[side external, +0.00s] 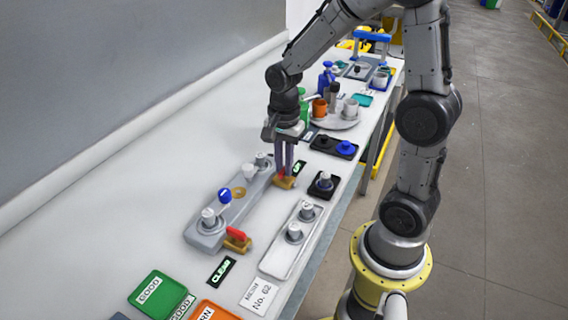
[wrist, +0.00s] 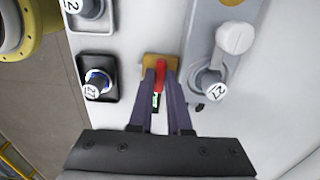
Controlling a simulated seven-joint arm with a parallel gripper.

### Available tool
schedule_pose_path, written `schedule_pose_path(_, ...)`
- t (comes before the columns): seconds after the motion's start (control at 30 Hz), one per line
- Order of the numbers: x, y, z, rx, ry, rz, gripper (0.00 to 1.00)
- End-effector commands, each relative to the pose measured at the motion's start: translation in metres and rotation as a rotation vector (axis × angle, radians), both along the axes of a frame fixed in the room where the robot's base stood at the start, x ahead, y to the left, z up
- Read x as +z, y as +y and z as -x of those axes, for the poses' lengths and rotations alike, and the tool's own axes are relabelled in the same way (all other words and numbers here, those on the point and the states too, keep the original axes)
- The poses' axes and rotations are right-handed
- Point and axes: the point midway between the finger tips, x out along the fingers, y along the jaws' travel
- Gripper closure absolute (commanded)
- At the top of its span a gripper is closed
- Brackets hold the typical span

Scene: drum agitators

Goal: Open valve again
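Two brass valves with red handles stand by the grey agitator base (side external: 207,238). The near valve (side external: 237,238) is beside the base's front end, its red handle raised at a slant. The far valve (side external: 285,182) is at the base's far end, under my gripper (side external: 285,172). In the wrist view, its red handle (wrist: 160,74) lies between the fingertips of my gripper (wrist: 160,76), with brass (wrist: 147,62) showing beyond. The fingers are very close to both sides of the handle; whether they press on it is unclear. The fingers partly hide this valve.
A black tray with a small drum (side external: 323,185) and a white tray with drums (side external: 284,262) lie to the right. A green lit display (side external: 298,167) is near the far valve; a CLEAR display (side external: 221,270) is in front. A round tray with cups (side external: 340,120) stands behind.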

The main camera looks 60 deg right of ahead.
Motion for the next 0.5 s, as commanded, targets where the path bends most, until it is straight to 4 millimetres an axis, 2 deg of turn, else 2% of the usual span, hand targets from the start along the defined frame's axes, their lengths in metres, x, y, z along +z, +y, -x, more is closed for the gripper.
schedule_pose_path(0.5,0.0008,-0.0001,-0.0001,0.032,0.0,0.0,1.0)
